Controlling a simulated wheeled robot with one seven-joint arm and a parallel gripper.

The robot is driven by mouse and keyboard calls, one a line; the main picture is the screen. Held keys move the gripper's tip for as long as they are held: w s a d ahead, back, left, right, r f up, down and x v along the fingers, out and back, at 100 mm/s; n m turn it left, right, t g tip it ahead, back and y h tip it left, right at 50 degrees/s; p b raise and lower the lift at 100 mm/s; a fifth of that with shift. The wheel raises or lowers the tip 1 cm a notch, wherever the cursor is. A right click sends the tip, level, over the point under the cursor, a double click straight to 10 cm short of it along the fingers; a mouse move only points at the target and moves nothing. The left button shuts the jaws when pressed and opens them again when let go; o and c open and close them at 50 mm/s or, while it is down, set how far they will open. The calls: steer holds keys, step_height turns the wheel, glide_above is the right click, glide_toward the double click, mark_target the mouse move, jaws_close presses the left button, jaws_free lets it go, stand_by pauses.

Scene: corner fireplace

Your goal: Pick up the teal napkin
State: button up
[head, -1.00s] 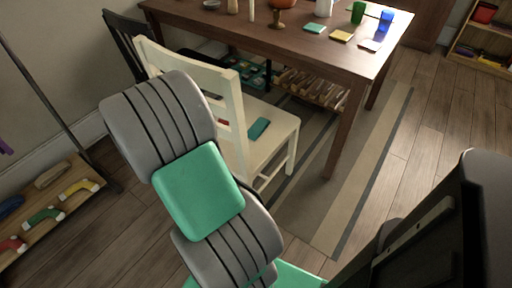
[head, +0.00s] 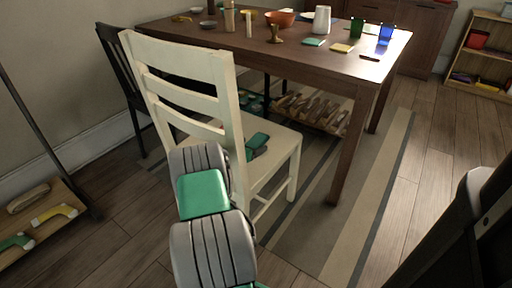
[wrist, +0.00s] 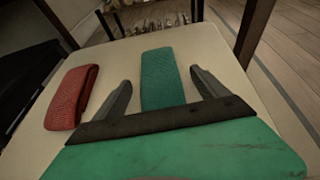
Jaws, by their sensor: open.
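The teal napkin (wrist: 160,80) is a folded strip lying flat on the seat of the cream chair (head: 285,146). In the wrist view my gripper (wrist: 161,78) is open, with one finger on each side of the napkin and nothing held. Both fingers appear apart from the napkin. The napkin's near end is hidden behind the dark gripper bar. Whether the fingertips touch the seat, I cannot tell. In the head view the chair back and my arm partly block the seat, and a small teal patch shows there.
A red folded napkin (wrist: 73,97) lies left of the teal one on the seat. The chair's slatted back (head: 190,88) stands close to my arm. A wooden table (head: 270,55) beyond holds cups, bowls and small folded cloths. A striped rug (head: 365,200) lies right of the chair.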

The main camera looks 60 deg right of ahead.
steer(key=shift+r, duration=0.1)
steer(key=shift+c, duration=0.4)
steer(key=c, duration=1.3)
